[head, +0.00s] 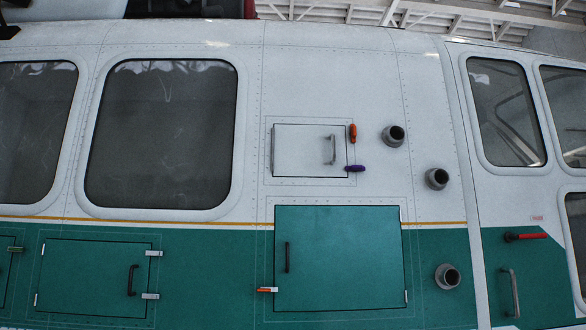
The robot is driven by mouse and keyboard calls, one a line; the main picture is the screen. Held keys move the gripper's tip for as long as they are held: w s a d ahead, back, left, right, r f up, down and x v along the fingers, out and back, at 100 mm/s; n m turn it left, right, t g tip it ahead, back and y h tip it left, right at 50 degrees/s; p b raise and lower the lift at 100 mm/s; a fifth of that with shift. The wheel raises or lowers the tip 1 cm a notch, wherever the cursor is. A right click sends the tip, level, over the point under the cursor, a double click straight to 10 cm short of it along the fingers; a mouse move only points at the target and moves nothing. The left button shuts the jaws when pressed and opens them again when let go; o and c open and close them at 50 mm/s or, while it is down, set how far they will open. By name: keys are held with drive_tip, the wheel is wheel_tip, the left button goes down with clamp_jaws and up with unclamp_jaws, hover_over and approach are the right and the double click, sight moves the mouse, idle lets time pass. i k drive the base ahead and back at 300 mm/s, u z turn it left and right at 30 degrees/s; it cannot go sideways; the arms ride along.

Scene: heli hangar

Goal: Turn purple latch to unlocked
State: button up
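The purple latch (355,168) is a small handle at the lower right edge of a small white hatch (299,150) on the helicopter's side. It lies roughly horizontal, with one end over the hatch's right edge. An orange latch (352,133) sits above it and stands upright, beside the hatch edge. The white hatch appears closed and has a grey handle (332,149) near its right side. My gripper is not in view.
Several round grey ports, such as the upper one (393,136), stick out to the right of the hatch. Below is a larger green hatch (340,258) with a black handle and an orange-tipped latch (267,290). A red handle (524,237) is at far right.

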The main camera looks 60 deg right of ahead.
sight(354, 167)
drive_tip(key=u, duration=0.15)
drive_tip(key=k, duration=1.3)
drive_tip(key=z, duration=1.4)
drive_tip(key=i, duration=0.3)
drive_tip(key=z, duration=0.1)
